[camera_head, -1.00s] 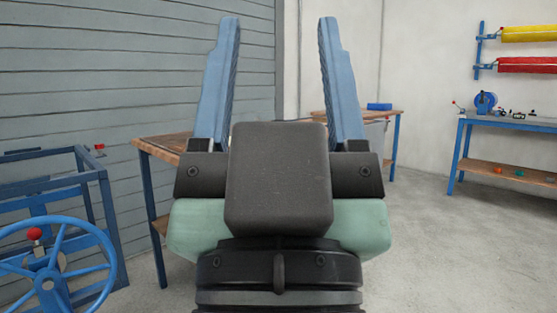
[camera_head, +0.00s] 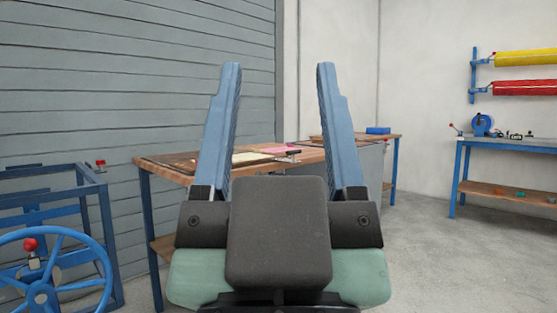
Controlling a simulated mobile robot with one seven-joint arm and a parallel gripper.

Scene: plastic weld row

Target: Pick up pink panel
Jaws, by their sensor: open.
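The pink panel (camera_head: 276,150) lies flat on the wooden-topped workbench (camera_head: 165,170) ahead. It shows as a thin pink strip in the gap between my fingers, beyond them. My gripper (camera_head: 277,70) points away from the camera with its two blue fingers spread wide and nothing between them. The gripper is nearer to the camera than the panel and does not touch it. My gripper's body hides much of the bench's front.
Other flat sheets, one cream-coloured (camera_head: 250,158), lie near the panel. A blue box (camera_head: 378,131) sits at the bench's far right. A blue frame with a handwheel (camera_head: 42,292) stands at left. Another bench (camera_head: 500,144) stands at right below yellow and red rolls. Floor between is clear.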

